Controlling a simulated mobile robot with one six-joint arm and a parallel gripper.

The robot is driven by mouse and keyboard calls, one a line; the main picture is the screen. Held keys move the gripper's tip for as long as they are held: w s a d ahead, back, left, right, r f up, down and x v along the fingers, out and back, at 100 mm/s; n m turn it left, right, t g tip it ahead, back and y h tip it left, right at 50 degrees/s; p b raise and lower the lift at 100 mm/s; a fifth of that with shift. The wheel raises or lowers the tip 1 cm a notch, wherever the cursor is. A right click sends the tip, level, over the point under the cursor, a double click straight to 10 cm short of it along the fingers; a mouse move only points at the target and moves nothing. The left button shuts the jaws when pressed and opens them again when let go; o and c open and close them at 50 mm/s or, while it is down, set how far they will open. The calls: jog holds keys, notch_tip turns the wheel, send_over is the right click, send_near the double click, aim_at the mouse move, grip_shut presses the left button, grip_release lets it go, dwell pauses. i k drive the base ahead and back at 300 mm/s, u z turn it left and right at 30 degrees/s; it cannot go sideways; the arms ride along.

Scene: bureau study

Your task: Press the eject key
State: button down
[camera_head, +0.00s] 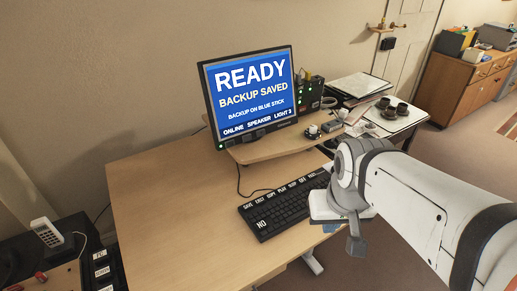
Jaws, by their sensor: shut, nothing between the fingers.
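The black keyboard (285,207) lies on the desk below the monitor, with a row of white-lettered keys along its far edge. The eject key (260,200) appears to be the second from the left in that row, beside the save key. A larger "NO" label is on the near left corner. My gripper (355,246) is shut and empty, pointing down near the keyboard's right end, well to the right of the eject key. My arm hides part of that right end. The monitor (250,90) reads "READY", "BACKUP SAVED" and "BACKUP ON BLUE STICK".
The monitor stands on a raised wooden shelf (275,146) behind the keyboard. A black box with green lights (309,94) is beside it. The desk (170,215) is clear left of the keyboard.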

aim_at(257, 201)
jog(key=u, duration=1.9)
jog(key=k, duration=0.8)
jog(key=z, duration=1.4)
jog(key=i, duration=1)
